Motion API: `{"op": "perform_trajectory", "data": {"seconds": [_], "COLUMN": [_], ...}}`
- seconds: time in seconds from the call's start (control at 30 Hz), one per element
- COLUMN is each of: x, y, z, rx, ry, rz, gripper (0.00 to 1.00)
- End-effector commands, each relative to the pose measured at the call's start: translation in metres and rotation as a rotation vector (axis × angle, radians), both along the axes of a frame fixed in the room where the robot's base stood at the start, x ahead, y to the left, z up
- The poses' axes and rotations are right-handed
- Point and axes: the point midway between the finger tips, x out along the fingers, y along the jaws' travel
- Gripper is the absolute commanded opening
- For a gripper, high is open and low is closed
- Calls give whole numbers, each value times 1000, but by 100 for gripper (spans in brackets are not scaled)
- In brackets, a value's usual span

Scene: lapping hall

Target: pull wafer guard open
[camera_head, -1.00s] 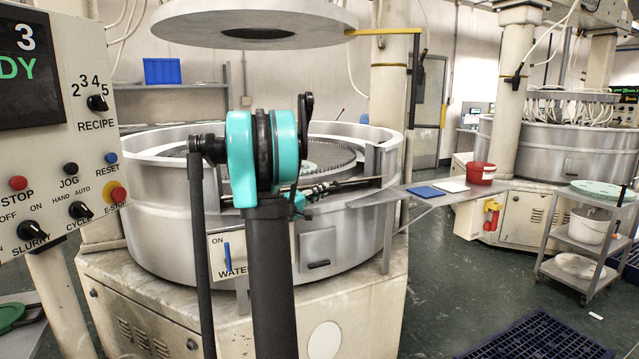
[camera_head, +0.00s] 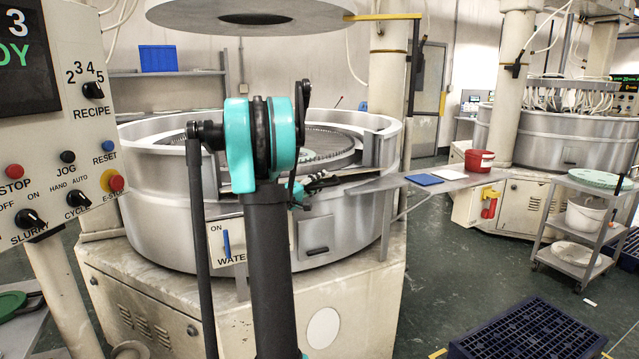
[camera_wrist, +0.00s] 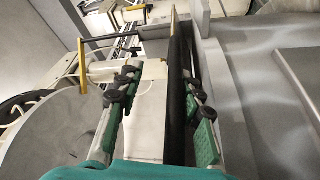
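My gripper (camera_head: 322,183) is beside the opening in the wall of the round metal tub (camera_head: 160,215), partly hidden by my arm in the head view. In the wrist view, my gripper's (camera_wrist: 160,88) two green-padded fingers stand apart. A dark upright strip (camera_wrist: 176,85) runs between them, closer to the right finger; I cannot tell if they touch. The strip may be the edge of the wafer guard, but I cannot be sure. In the head view, an upright grey plate (camera_head: 368,150) stands at the right side of the tub opening.
A grey side shelf (camera_head: 395,183) juts right from the tub, with a blue pad (camera_head: 423,179), a white pad (camera_head: 449,174) and a red bucket (camera_head: 479,160). A control panel (camera_head: 60,130) stands left.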

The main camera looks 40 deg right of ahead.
Motion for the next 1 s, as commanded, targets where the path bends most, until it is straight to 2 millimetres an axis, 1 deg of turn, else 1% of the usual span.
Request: {"op": "perform_trajectory", "data": {"seconds": [0.23,0.37,0.47,0.7,0.8,0.9,1.0], "x": [-1,-1,-3,-9,-11,-13,-14], "y": [1,11,26,75,92,105,114], "z": [0,-1,-3,-10,-13,-15,-16], "rx": [-1,-1,-2,-1,-1,-1,-1], "ry": [1,0,1,0,0,0,0], "rz": [-1,1,1,4,3,3,2], "gripper": [34,34,34,34,34,34,34]}}
